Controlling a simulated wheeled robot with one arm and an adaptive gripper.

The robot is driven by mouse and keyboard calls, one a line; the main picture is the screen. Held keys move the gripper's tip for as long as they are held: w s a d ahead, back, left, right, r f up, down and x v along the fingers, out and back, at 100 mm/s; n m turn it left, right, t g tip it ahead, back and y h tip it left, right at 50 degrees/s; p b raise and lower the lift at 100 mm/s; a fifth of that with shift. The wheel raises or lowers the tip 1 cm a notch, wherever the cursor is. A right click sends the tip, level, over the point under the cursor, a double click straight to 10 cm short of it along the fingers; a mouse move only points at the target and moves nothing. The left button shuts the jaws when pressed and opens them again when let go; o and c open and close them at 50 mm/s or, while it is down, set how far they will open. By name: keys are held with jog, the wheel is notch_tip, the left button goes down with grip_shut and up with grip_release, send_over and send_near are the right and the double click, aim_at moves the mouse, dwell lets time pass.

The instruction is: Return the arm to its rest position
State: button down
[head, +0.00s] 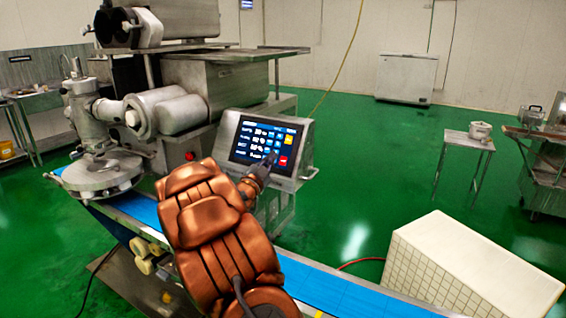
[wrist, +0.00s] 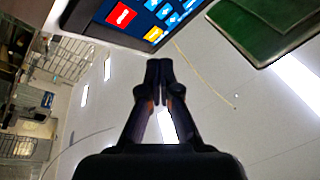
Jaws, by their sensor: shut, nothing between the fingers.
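My gripper (head: 268,162) is at the front of the encrusting machine's touchscreen (head: 262,143), with its fingertips overlapping the lower part of the screen in the head view. I cannot tell whether they touch it. In the wrist view my gripper (wrist: 159,66) is shut, fingertips together, with nothing between them. The touchscreen (wrist: 140,14) shows at the top of the wrist view, with a red button and a yellow button. My copper-coloured arm reaches up from the bottom of the head view and hides part of the machine and belt.
A blue conveyor belt (head: 335,291) passes under my arm. A white crate (head: 470,270) stands at the lower right. Green floor is open beyond, with a small table (head: 467,141) at right.

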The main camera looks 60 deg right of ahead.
dwell(0.5)
jog(key=w+a+f+n+t+y, duration=0.2)
jog(key=w+a+n+t+y, duration=0.15)
jog(key=w+a, duration=0.3)
jog(key=w+a+f+n+t+y, duration=0.25)
jog(key=w+a+n+y, duration=0.2)
jog(key=a, duration=0.35)
jog(key=s+a+f+n+y, duration=0.2)
jog(key=a+n+y, duration=0.15)
jog(key=a, duration=0.65)
jog(key=s+a+f+n+g+y, duration=0.15)
jog(key=a+y, duration=0.25)
jog(key=a, duration=0.5)
jog(key=s+a+f+n+y, duration=0.2)
jog(key=s+a+n+y, duration=0.15)
jog(key=a, duration=0.65)
jog(key=s+a+f+n+g+y, duration=0.1)
jog(key=s+a+n+g+y, duration=0.15)
jog(key=s+a, duration=0.65)
jog(key=s+a+n+g, duration=0.2)
jog(key=s+n+g, duration=0.3)
jog(key=s, duration=1.5)
jog(key=shift+s+a+n+g+h+p, duration=0.15)
jog(key=shift+s+n+g+h+p, duration=0.2)
jog(key=shift+g, duration=0.35)
